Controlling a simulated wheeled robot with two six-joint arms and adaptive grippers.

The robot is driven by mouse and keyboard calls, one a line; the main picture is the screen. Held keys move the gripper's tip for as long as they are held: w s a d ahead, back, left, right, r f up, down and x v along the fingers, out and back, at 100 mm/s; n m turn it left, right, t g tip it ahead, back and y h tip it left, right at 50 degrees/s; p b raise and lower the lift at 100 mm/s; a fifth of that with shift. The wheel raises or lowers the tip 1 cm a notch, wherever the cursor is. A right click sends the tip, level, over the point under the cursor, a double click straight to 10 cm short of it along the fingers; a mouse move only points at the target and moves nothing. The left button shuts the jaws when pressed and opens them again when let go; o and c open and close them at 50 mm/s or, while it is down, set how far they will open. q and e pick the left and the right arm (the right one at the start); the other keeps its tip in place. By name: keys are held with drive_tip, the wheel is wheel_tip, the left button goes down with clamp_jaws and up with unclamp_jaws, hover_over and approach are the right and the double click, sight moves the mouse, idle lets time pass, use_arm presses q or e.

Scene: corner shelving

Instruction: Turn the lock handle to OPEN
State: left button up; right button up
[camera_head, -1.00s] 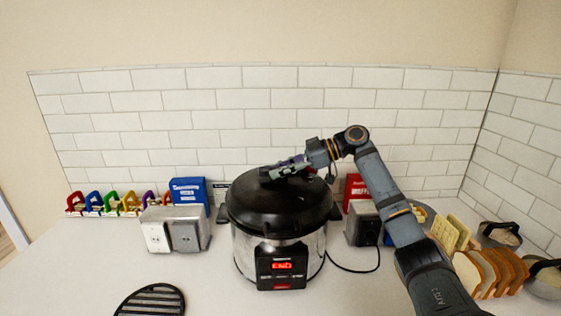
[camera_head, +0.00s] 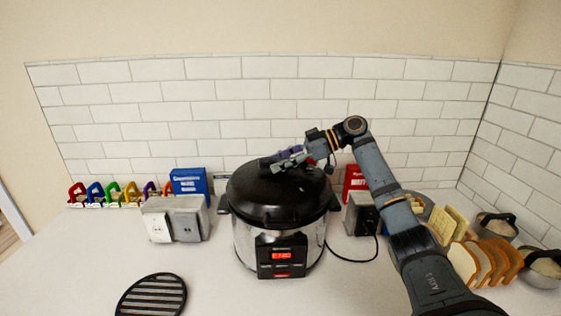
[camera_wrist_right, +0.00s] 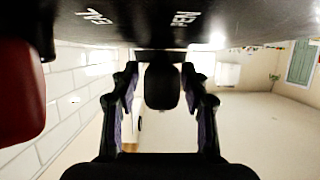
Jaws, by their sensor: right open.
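The pressure cooker (camera_head: 279,232) stands on the counter, with a black lid (camera_head: 285,202) on its steel body and a red lit display (camera_head: 281,256). My right gripper (camera_head: 283,158) is just above the top of the lid and partly covers the handle area. In the right wrist view the dark lock handle (camera_wrist_right: 162,87) lies between the two spread fingers of my right gripper (camera_wrist_right: 162,100), with gaps on both sides. White lettering, partly cut off, marks the lid (camera_wrist_right: 190,28) there. My left gripper is not in view.
Metal outlet boxes (camera_head: 172,222) and a blue box (camera_head: 189,184) stand left of the cooker. A red box (camera_head: 355,182) and another outlet box (camera_head: 361,215) stand right. A black grille (camera_head: 152,296) lies in front. Bread slices (camera_head: 482,262) are at the right.

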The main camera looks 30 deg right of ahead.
drive_tip(key=v, duration=1.2)
drive_tip(key=shift+f, duration=0.1)
